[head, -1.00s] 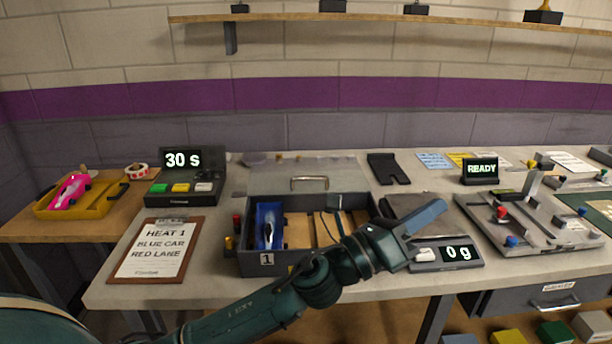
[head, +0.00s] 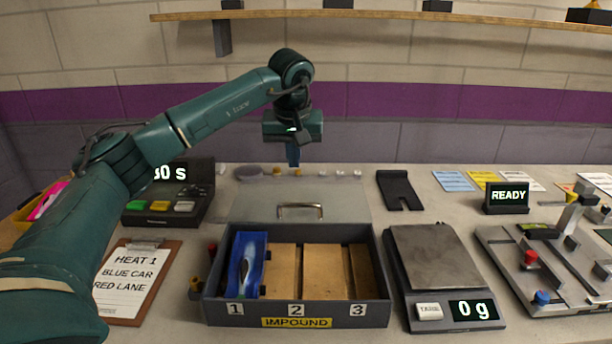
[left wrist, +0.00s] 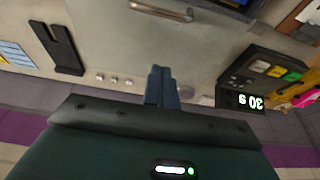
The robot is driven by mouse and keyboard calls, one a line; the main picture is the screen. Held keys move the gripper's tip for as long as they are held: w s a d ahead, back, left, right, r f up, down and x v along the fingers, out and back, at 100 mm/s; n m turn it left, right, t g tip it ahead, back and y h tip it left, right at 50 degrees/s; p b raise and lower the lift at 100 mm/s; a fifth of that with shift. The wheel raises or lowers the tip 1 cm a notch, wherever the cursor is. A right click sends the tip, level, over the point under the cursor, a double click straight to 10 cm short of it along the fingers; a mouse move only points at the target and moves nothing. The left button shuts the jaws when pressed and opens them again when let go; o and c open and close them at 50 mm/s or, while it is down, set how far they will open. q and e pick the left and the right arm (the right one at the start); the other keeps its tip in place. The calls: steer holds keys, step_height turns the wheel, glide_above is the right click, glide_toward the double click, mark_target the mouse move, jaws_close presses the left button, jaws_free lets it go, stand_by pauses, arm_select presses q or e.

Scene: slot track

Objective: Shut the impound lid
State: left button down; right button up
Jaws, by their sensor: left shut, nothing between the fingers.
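The grey impound box (head: 222,312) stands on the bench with its lid (head: 350,207) open, swung back behind it. The lid's metal handle (head: 300,206) faces up; it also shows in the left wrist view (left wrist: 160,11). A blue car (head: 247,265) sits in compartment 1; compartments 2 and 3 look empty. My left gripper (head: 293,163) points down, shut and empty, near the lid's far edge. In the left wrist view its closed fingertips (left wrist: 161,72) overlap that edge; I cannot tell whether they touch it. My right gripper is out of view.
A scale (head: 435,255) reading 0 g stands right of the box. A clipboard (head: 125,285) and a timer console (head: 165,213) stand to its left, partly behind my left arm. Small knobs and a grey disc lie behind the lid. A shelf (head: 400,16) runs above.

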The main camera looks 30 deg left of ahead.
mark_target(295, 201)
arm_select(q)
steer(key=x, duration=0.9)
steer(key=shift+s+f, duration=0.15)
steer(key=shift+f, duration=0.3)
steer(key=s+d, duration=0.1)
steer(key=s+r+p, duration=0.1)
steer(key=shift+s+d, duration=0.25)
steer(key=shift+d, duration=0.1)
steer(key=shift+s+d, duration=0.25)
steer(key=shift+s, duration=0.15)
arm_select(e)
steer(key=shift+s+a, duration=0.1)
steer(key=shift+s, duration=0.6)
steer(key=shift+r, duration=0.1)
